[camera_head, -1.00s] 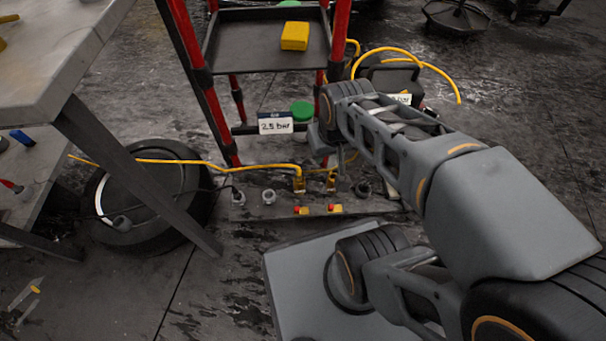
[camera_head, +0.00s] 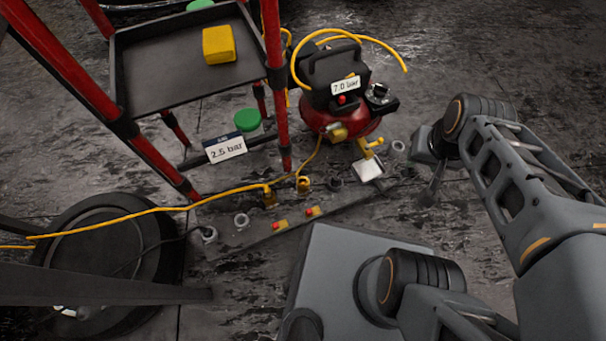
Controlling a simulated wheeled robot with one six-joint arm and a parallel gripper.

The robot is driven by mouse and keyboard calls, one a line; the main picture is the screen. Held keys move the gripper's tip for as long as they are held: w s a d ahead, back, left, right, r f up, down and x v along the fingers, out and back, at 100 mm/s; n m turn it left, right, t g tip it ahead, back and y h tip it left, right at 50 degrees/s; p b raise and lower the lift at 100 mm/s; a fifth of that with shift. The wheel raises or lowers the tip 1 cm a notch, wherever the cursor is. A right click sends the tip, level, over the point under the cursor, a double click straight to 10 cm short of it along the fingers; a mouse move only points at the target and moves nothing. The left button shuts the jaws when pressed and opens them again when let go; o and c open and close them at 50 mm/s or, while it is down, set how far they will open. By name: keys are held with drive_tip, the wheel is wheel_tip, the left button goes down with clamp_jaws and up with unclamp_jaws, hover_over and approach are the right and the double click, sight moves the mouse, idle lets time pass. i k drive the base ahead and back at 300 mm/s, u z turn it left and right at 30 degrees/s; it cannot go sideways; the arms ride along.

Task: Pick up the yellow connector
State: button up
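Two small yellow connectors sit on the low strip on the floor. The left yellow connector (camera_head: 270,197) is at the end of a yellow hose (camera_head: 130,214) coming from the left. The right yellow connector (camera_head: 303,184) has a thinner yellow line rising toward the compressor. A yellow fitting (camera_head: 369,148) also shows on the compressor's right side. I cannot tell which one is meant. My gripper (camera_head: 431,190) hangs to the right of the strip, apart from all of these. Its fingers are small and dark, and their opening is unclear.
A red-framed cart (camera_head: 272,40) holds a yellow block (camera_head: 219,45) and a "2.5 bar" sign (camera_head: 225,149). A red and black compressor (camera_head: 345,120) marked "7.0 bar" stands behind the strip (camera_head: 262,236). A tire (camera_head: 160,255) lies at left.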

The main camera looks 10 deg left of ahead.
sight(267, 191)
drive_tip(key=z, duration=0.35)
drive_tip(key=k, duration=1.2)
drive_tip(key=u, duration=1.8)
drive_tip(key=i, duration=0.5)
drive_tip(key=z, duration=0.1)
